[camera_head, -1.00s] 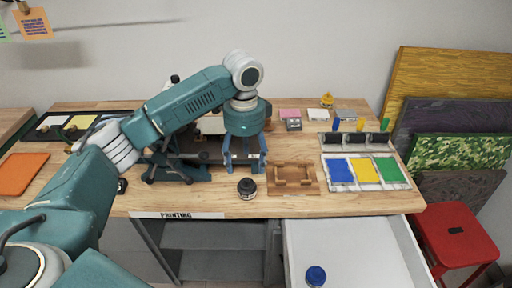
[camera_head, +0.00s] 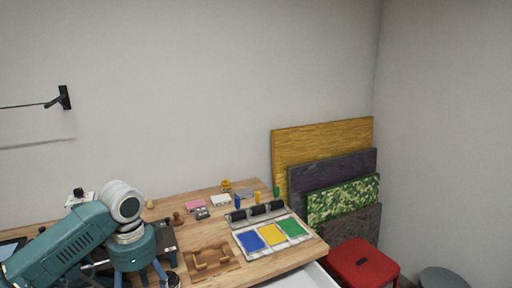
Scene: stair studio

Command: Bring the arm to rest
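My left arm comes in from the lower left, teal with white joints. My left gripper (camera_head: 140,278) points down over the workbench (camera_head: 215,275) near the bottom edge. Its two blue fingers are spread apart with nothing seen between them; their tips are cut off by the frame edge. A small dark bottle (camera_head: 173,281) shows just right of the fingers, partly cut off. My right arm and gripper are not in view.
A wooden block holder (camera_head: 212,262) lies right of the gripper. A tray with blue, yellow and green pads (camera_head: 271,235) lies farther right. Boards (camera_head: 325,150) lean on the wall. A red stool (camera_head: 362,264) and a grey stool (camera_head: 442,279) stand at right. An open drawer (camera_head: 313,277) juts out.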

